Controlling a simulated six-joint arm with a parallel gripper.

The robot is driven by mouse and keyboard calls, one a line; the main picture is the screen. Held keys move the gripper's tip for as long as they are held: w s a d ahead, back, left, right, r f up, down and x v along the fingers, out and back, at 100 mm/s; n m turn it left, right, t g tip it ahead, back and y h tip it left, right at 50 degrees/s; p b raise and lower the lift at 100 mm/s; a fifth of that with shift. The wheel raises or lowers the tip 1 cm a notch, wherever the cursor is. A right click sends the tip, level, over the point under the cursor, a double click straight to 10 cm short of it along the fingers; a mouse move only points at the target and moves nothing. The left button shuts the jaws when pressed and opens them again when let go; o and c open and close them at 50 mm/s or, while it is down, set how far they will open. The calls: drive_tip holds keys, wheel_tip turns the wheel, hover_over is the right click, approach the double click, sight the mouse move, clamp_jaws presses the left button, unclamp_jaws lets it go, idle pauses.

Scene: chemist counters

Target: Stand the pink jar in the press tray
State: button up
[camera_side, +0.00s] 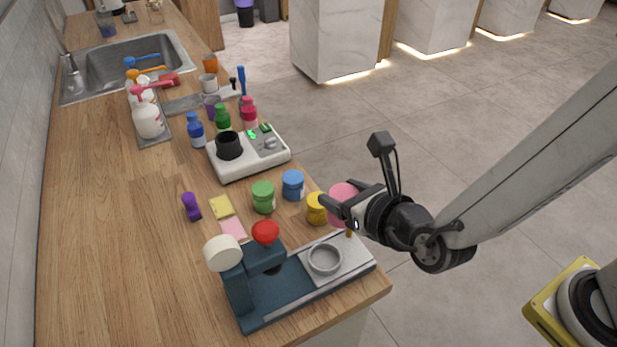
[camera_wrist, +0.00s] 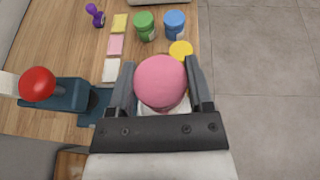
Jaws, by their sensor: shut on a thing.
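The pink jar (camera_wrist: 161,82) is between the two fingers of my gripper (camera_wrist: 160,90) in the wrist view, and the fingers are shut on it. In the side view the pink jar (camera_side: 341,195) shows partly behind my gripper (camera_side: 340,205), near the counter's right edge. The press (camera_side: 245,275) is dark blue with a red knob and a cream knob. Its round metal tray (camera_side: 325,272) stands on the base plate at the right, looks empty, and lies below and in front of my gripper. Whether the jar's bottom touches anything is hidden.
A yellow jar (camera_side: 316,212) stands close to the left of my gripper. Green (camera_side: 263,198) and blue (camera_side: 293,185) jars stand farther back. Sticky notes (camera_side: 222,207) and a purple item (camera_side: 191,206) lie left. A white device (camera_side: 262,163) stands behind. The counter's left part is clear.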

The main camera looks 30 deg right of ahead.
drive_tip(key=shift+w, duration=0.1)
drive_tip(key=w+d+r+m+h, duration=0.2)
drive_tip(key=w+d, duration=0.4)
drive_tip(key=d, duration=0.5)
drive_tip(key=w+d+r+m+h, duration=0.2)
drive_tip(key=w+d, duration=0.3)
drive_tip(key=d, duration=0.7)
drive_tip(key=shift+w+d+r+m+g+h, duration=0.3)
drive_tip(key=shift+w+r+h, duration=0.1)
drive_tip(key=shift+r+h, duration=0.35)
drive_tip(key=shift+f, duration=0.1)
